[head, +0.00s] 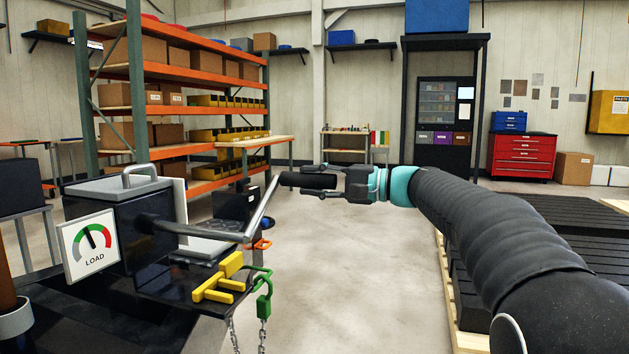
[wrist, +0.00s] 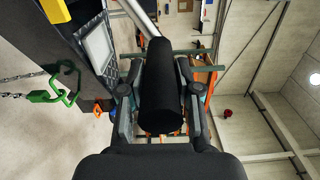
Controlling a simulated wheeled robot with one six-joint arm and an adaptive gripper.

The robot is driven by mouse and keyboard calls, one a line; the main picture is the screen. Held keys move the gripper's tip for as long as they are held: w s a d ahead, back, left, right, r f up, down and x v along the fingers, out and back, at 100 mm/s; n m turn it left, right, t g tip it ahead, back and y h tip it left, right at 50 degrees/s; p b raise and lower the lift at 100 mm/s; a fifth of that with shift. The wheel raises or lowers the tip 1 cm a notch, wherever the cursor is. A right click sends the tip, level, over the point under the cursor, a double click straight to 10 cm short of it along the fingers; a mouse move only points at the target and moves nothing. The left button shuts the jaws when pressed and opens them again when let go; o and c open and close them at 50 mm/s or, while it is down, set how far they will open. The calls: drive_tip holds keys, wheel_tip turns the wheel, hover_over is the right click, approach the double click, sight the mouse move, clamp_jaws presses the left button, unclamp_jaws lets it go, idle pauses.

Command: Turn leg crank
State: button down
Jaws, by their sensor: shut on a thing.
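The leg crank (head: 262,208) is a grey metal rod that runs right from the dark box and then bends up to a black grip (head: 306,180). My gripper (head: 330,181) is shut on this black grip, with the fingers on either side of it. The wrist view shows the black grip (wrist: 160,92) lying between the two fingers, with the metal rod (wrist: 138,18) beyond it. The part of the grip inside the jaws is partly hidden in the head view.
A LOAD gauge (head: 91,244), a yellow handle piece (head: 222,279) and a green hook on a chain (head: 263,295) are close by the crank. Dark stacked slabs (head: 560,225) on a pallet lie under my arm at right. Open floor (head: 345,270) lies between. Orange shelving (head: 190,110) stands behind.

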drive_tip(key=shift+s+a+f, duration=0.1)
drive_tip(key=shift+s+f, duration=0.05)
drive_tip(key=shift+f, duration=0.15)
drive_tip(key=c, duration=0.8)
unclamp_jaws()
drive_tip(key=shift+s+a+r, duration=0.1)
drive_tip(key=shift+r, duration=0.1)
drive_tip(key=shift+d, duration=0.55)
drive_tip(key=v, duration=1.1)
